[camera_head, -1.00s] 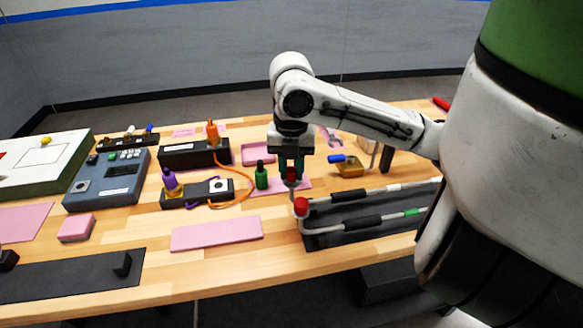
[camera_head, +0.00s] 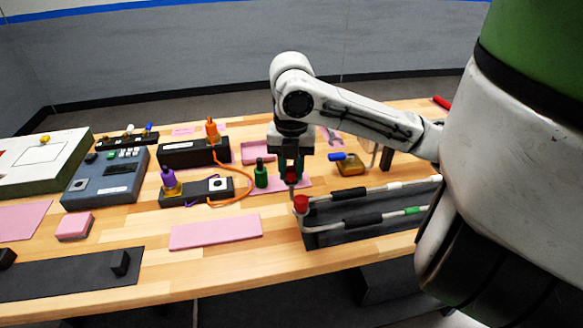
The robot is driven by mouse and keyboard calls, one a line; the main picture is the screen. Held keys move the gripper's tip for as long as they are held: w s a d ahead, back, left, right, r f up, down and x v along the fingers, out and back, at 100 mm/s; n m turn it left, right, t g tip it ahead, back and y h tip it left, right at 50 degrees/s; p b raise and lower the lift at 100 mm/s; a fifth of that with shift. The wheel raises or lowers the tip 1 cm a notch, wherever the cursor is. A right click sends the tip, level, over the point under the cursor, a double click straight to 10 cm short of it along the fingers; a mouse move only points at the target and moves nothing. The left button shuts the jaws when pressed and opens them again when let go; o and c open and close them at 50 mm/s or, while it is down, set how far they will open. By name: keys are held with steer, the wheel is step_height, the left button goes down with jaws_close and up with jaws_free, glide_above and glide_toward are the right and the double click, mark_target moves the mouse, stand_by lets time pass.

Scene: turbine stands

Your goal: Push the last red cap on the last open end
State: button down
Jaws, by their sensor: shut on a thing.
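My gripper (camera_head: 290,172) points straight down over the middle of the bench. A red cap (camera_head: 291,176) is between its green-tipped fingers, and they are shut on it. The cap is at the far left end of a tube stand (camera_head: 340,237), beside the upright end of the rear tube (camera_head: 398,184). I cannot tell whether the cap touches that end. Another red cap (camera_head: 301,203) sits on the upright left end of the front tube (camera_head: 337,223), nearer to me.
A green bottle-like piece (camera_head: 261,174) stands close left of my gripper. A yellow block with a blue handle (camera_head: 350,164) is to its right. A pink mat (camera_head: 216,231) lies in front left. An orange cable (camera_head: 250,185) curls by black boxes.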

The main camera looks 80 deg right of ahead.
mark_target(292, 168)
steer(key=shift+s+a+f, duration=0.1)
steer(key=shift+f, duration=0.4)
steer(key=c, duration=1.1)
jaws_free()
steer(key=shift+c, duration=0.4)
steer(key=shift+o, duration=0.4)
steer(key=shift+r, duration=0.1)
steer(key=o, duration=0.5)
steer(key=shift+r+p, duration=0.45)
steer(key=shift+p, duration=0.05)
steer(key=shift+c, duration=0.2)
steer(key=shift+r+p, duration=2.4)
steer(key=shift+r, duration=0.8)
